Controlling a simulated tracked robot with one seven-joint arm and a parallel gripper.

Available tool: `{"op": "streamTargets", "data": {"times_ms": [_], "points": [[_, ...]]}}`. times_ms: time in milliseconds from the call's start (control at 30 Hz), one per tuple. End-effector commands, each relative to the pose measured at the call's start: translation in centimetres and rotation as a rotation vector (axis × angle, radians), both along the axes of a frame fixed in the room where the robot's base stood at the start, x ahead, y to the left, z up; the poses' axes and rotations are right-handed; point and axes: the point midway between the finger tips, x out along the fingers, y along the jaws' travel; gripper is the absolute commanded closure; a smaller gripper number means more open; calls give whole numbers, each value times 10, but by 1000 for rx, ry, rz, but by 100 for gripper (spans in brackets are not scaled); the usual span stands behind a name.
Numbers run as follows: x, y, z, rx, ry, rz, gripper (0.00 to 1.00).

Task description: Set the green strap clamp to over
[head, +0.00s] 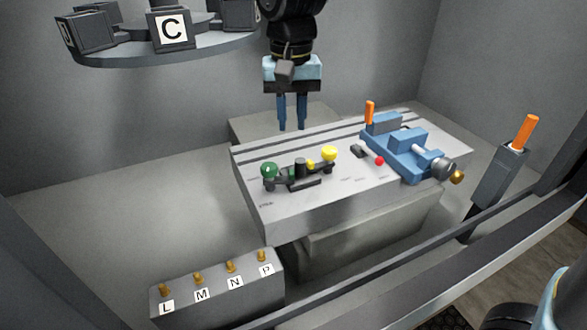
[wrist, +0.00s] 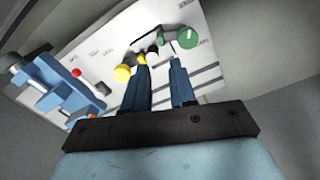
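The green strap clamp, with its round green knob (head: 268,171), sits at the left end of a black fixture on the slotted table. In the wrist view the green knob (wrist: 188,38) lies past the fingertips, slightly right. A larger yellow knob (head: 329,153) and a small yellow one (head: 310,164) are on the fixture's right side. My gripper (head: 292,127) hangs fingers down, above and apart from the fixture. In the wrist view its two blue fingers (wrist: 159,61) stand apart with nothing between them. The lettering by the clamp is too small to read.
A blue vise (head: 398,150) with an orange handle stands on the table's right, near a red button (head: 379,160). A box of lettered switches (head: 222,288) is at front left. An orange-handled lever (head: 525,132) is at right. A round rack (head: 165,49) hangs upper left.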

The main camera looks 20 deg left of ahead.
Motion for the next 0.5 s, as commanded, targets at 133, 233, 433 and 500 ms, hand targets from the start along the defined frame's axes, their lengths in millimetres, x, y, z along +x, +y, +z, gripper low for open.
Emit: {"op": "streamTargets", "data": {"times_ms": [133,233,433,500], "points": [[-1,0,-23,-3,2,1,74],[-1,0,-41,-3,2,0,74],[-1,-1,-76,-3,2,1,74],[-1,-1,-87,-3,1,0,74]]}}
